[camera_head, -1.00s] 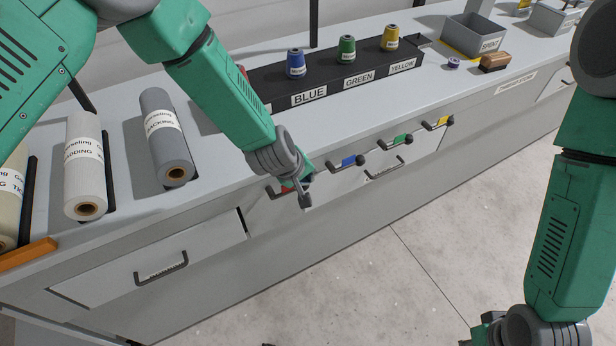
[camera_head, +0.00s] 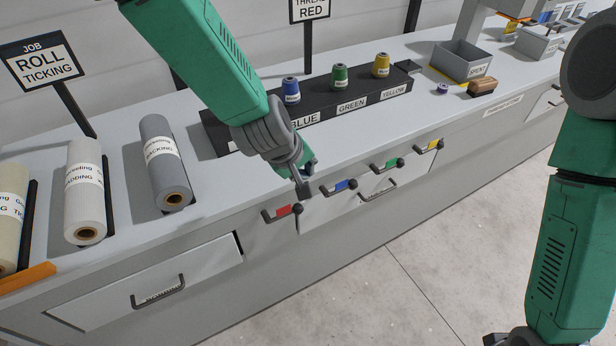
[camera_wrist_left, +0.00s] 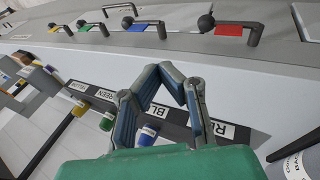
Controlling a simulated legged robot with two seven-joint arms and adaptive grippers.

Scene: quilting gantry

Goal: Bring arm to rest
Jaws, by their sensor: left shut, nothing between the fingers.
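My left arm reaches in from the top left. Its gripper (camera_head: 304,181) is shut and empty over the bench's front edge, between the red-tagged handle (camera_head: 283,211) and the blue-tagged handle (camera_head: 339,187). In the left wrist view the same fingers (camera_wrist_left: 174,76) meet at the tips with nothing between them. The red-tagged handle shows there (camera_wrist_left: 236,31), apart from the fingers. My right arm hangs at the right. Only a small part of its gripper (camera_head: 499,339) shows at the bottom edge, and its jaws are cut off.
A black spool rack (camera_head: 330,101) carries blue, green and yellow spools; my left arm hides its red end. Fabric rolls (camera_head: 163,162) lie at left. A spent bin (camera_head: 462,61) and a brown block (camera_head: 482,88) sit at the back right. The floor (camera_head: 440,250) is clear.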

